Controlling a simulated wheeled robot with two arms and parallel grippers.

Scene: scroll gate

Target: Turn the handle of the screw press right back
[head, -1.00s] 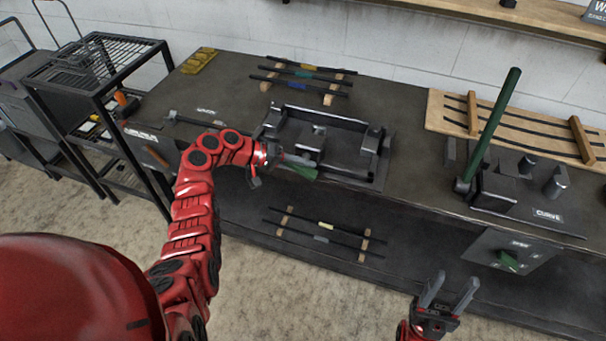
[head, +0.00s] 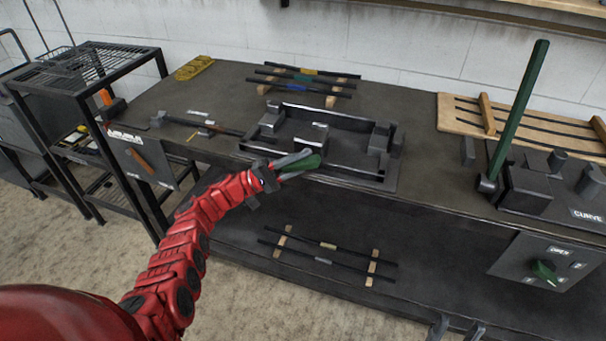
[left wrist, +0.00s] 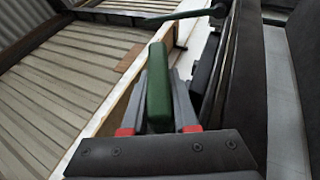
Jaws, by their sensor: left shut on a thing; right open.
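The screw press (head: 345,172), a dark metal frame with blocks inside it, sits on the workbench in the middle of the head view. Its green handle (head: 307,163) is at the front side of the frame. My left gripper (head: 298,163) is shut on this handle. The left wrist view shows the green grip (left wrist: 158,88) between the two grey fingers. The joint between handle and screw is hidden in the head view. My right gripper (head: 457,328) is open and empty at the bottom edge, low in front of the bench, mostly cut off.
A long green lever (head: 520,105) stands on a bending fixture at the right. A panel with a green knob (head: 543,271) hangs on the bench front. Rods lie on wooden supports at the back (head: 300,82) and on the lower shelf (head: 325,252). A wire rack (head: 85,65) stands at the left.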

